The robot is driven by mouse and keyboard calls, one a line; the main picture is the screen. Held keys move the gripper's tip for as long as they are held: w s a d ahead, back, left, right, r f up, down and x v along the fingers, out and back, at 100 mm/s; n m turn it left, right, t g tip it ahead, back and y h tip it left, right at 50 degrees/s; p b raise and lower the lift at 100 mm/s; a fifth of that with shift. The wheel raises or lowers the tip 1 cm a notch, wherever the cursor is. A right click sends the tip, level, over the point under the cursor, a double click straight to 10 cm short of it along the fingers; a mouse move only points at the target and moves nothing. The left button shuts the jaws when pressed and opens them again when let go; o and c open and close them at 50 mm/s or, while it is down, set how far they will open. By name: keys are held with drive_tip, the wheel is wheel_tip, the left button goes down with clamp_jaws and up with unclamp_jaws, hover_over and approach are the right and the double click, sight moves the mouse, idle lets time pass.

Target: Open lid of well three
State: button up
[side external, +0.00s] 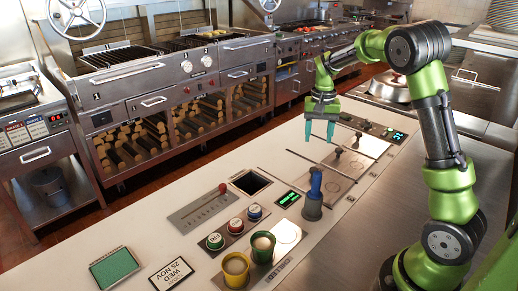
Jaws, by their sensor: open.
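My gripper (319,139) has teal fingers, spread apart and empty, pointing down above the counter's far part. Below and to the right of it a row of flat pale lids (325,185) is set in the counter. A dark knob (338,152) stands up near the fingers, apart from them as far as I can tell. The well numbers are too small to read, so I cannot tell which lid is well three. A dark square opening (250,183) lies nearer the camera.
A blue-handled tool (314,185) stands upright by a small green display (288,198). A domed metal cover (389,88) is behind.

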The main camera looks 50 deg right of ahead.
sight(314, 169)
wheel_tip(314, 169, down, 11)
drive_tip(key=shift+f, duration=0.2)
drive_tip(key=shift+c, duration=0.5)
clamp_jaws()
